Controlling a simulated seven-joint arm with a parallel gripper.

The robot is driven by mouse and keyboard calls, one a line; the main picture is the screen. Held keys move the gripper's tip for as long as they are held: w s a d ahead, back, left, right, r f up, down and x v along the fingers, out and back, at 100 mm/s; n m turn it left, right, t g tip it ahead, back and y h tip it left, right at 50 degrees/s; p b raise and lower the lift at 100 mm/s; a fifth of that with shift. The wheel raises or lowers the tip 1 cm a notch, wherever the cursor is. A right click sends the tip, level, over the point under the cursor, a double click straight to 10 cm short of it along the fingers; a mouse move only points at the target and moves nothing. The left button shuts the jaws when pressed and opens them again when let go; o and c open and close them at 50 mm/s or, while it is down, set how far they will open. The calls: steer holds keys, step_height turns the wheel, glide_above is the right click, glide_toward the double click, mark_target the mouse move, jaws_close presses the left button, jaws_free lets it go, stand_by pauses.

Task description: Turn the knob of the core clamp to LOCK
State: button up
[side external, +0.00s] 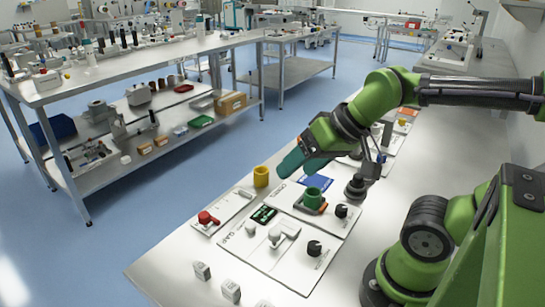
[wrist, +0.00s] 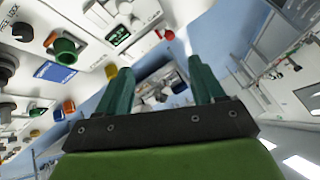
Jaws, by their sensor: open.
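My gripper (side external: 297,161) hangs above the bench with its teal fingers pointing left, above the yellow cup and the panels. In the wrist view my gripper (wrist: 160,82) is open, with nothing between its two fingers. A white panel carries a green cup (side external: 313,198) and a black knob (side external: 341,211) at its right; this looks like the core clamp, but its lettering is too small to read surely. The green cup also shows in the wrist view (wrist: 65,51), upper left. A dark knob (wrist: 22,32) stands near lettering there. My gripper is clear of the knobs. The knob's setting cannot be told.
A nearer panel has a white lever (side external: 276,236), a green display (side external: 264,214) and another black knob (side external: 314,248). A red knob (side external: 207,218) and a yellow cup (side external: 261,176) stand left. White blocks (side external: 231,291) lie in front. A dark post (side external: 356,187) stands behind.

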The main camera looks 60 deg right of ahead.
steer(key=shift+w+f+g, duration=0.15)
steer(key=shift+f+g, duration=0.15)
steer(key=shift+f, duration=0.1)
steer(key=shift+c, duration=0.4)
steer(key=n+g+h, duration=0.5)
steer(key=n+g, duration=0.5)
steer(key=n, duration=0.3)
glide_toward(342, 207)
steer(key=x, duration=0.8)
steer(key=shift+f, duration=0.35)
steer(key=c, duration=1)
steer(key=shift+c, duration=0.2)
